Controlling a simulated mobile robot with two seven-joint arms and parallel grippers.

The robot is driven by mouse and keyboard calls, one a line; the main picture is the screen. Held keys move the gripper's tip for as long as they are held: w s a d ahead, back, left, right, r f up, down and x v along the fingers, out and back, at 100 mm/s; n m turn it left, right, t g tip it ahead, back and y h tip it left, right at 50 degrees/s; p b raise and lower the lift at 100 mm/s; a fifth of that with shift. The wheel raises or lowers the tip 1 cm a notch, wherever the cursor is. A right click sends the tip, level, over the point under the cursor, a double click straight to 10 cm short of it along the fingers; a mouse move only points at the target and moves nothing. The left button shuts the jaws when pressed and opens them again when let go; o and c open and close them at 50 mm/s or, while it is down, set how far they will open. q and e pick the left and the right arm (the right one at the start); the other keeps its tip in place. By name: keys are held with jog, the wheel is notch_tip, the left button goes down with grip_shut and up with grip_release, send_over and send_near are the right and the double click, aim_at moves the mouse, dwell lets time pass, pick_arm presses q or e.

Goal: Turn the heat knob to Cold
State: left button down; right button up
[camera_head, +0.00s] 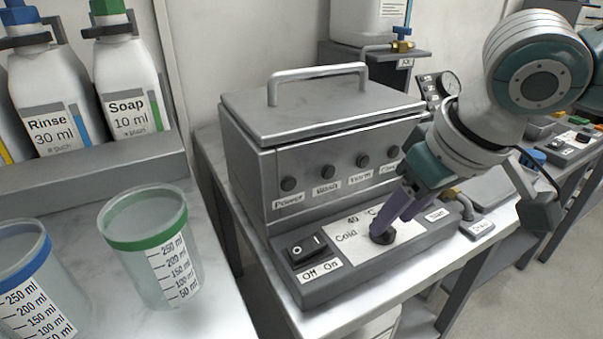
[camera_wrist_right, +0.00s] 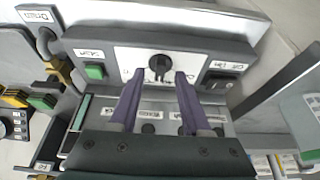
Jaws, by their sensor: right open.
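The heat knob (camera_head: 383,236) is a small dark round knob on a white label plate (camera_head: 347,238) at the front of the grey machine's base. "Cold" is printed to the left of the knob and "40 °C" above it. In the head view my right gripper (camera_head: 392,221) is at the knob, and its purple fingers partly cover the plate. In the right wrist view the knob (camera_wrist_right: 159,66) lies between and just beyond the tips of the open fingers (camera_wrist_right: 160,77). No firm grip on it shows. I cannot tell its exact setting. My left gripper is out of view.
The machine's lidded box (camera_head: 320,110) with a row of knobs stands behind the base. A black Off/On switch (camera_head: 306,248) is left of the plate. In the wrist view a green button (camera_wrist_right: 95,71) sits on the other side. Measuring cups (camera_head: 150,245) and bottles stand at left.

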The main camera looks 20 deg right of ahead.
jog(key=shift+x, duration=0.75)
grip_shut()
